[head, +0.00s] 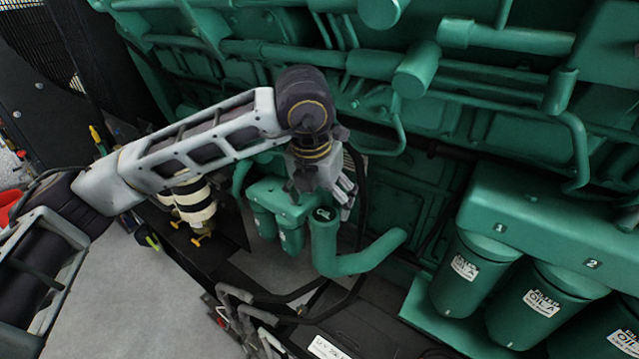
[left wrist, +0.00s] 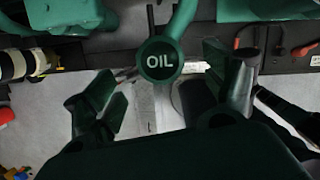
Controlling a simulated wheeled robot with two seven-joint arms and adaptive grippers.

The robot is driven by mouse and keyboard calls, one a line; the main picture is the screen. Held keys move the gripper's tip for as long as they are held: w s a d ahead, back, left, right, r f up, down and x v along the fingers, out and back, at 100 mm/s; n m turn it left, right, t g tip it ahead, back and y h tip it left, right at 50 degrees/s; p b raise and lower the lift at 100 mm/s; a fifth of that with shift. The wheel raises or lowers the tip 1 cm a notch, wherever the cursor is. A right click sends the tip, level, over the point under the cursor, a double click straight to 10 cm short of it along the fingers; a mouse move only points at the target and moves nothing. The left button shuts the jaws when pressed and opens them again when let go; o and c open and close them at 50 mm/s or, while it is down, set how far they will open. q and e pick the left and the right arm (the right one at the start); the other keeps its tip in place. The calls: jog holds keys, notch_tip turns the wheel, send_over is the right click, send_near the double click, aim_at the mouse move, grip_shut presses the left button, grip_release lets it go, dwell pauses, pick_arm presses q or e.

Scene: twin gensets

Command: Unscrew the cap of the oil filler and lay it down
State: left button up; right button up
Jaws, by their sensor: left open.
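The round dark green oil filler cap (left wrist: 160,58), marked OIL, is seen face-on in the left wrist view. In the head view the cap (head: 323,214) sits on top of the upright mouth of the green filler pipe (head: 350,262). My left gripper (head: 322,193) is just above the cap and hides part of it. In the left wrist view its two fingers (left wrist: 162,80) are spread wide, one on each side of the cap, with nothing between them. I cannot tell any touch. My right gripper is not in view.
The green engine block (head: 500,125) with pipes stands behind. Large labelled oil filters (head: 540,305) hang at the right. Small green filters (head: 290,238) are left of the filler pipe. Dark hoses run below it. Grey floor (head: 150,300) shows at lower left.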

aim_at(324, 214)
pick_arm(q)
jog(key=shift+p+x, duration=0.5)
jog(key=shift+x, duration=2)
jog(key=c, duration=1.1)
jog(key=shift+n+y+b, duration=0.4)
jog(key=shift+n+b, duration=0.95)
jog(key=shift+n, duration=0.05)
jog(key=shift+r+n+b, duration=0.1)
jog(key=shift+n+b, duration=0.35)
jog(key=shift+n, duration=0.35)
jog(key=shift+r, duration=0.1)
